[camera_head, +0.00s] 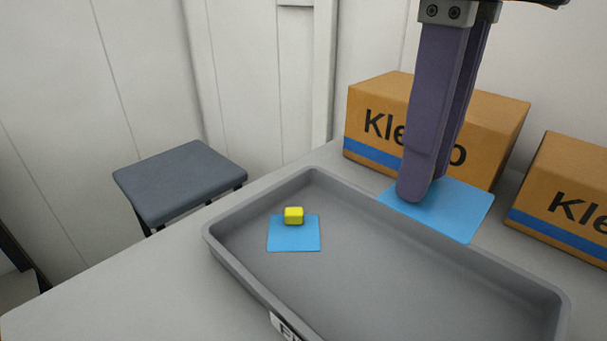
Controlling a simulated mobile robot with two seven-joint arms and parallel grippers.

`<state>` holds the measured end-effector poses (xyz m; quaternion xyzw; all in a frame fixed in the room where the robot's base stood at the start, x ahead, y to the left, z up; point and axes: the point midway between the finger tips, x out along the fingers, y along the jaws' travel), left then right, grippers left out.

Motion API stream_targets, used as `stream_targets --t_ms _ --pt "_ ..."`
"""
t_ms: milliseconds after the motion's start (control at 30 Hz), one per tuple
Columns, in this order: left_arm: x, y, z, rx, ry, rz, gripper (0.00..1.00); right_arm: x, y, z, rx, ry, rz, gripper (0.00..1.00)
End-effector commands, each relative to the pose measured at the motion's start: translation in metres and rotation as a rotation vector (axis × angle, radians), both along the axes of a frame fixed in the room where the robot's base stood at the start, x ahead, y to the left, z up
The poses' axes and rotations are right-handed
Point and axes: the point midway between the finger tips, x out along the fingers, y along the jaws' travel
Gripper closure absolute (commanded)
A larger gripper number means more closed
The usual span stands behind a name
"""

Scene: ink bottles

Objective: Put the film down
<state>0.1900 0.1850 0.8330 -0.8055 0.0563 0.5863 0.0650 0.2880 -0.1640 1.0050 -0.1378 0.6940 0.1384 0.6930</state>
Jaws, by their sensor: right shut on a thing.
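A larger blue film (455,212) is at the tray's far rim, in front of the cardboard boxes. My right gripper (412,192) comes down from the top, its purple fingers shut on this film near its left part. The fingertips hide part of the film. I cannot tell whether the film touches the table or hangs just above it. A smaller blue film (292,238) lies flat in the left part of the grey tray (400,290), with a small yellow block (294,215) on its far edge. My left gripper is not in view.
One cardboard box (380,105) stands behind my right gripper, and another box (565,185) stands at the right edge. A dark grey stool (180,180) is left of the table (120,290). The tray's middle and right are bare.

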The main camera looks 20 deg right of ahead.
Motion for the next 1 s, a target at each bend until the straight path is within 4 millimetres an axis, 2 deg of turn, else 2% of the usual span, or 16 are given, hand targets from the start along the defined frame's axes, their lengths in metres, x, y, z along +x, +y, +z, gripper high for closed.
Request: stream_targets --t_ms 33,100,233,467,700,1000 --pt "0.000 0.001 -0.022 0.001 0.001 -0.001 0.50 0.000 0.000 -0.027 0.000 0.000 -0.001 0.97" --pt "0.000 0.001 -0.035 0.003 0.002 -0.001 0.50 0.000 0.000 -0.045 -0.001 0.002 0.000 0.97" --pt "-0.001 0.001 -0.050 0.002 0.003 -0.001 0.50 0.000 0.000 -0.068 0.000 0.000 0.000 0.97" --pt "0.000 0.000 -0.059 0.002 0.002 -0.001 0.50 0.000 0.000 -0.083 0.001 -0.001 0.000 0.97" --pt "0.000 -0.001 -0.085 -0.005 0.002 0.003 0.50 0.000 0.000 -0.120 0.001 -0.001 0.000 0.97" --pt "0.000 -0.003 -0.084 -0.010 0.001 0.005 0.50 0.000 0.000 -0.119 0.001 -0.001 0.000 0.97"
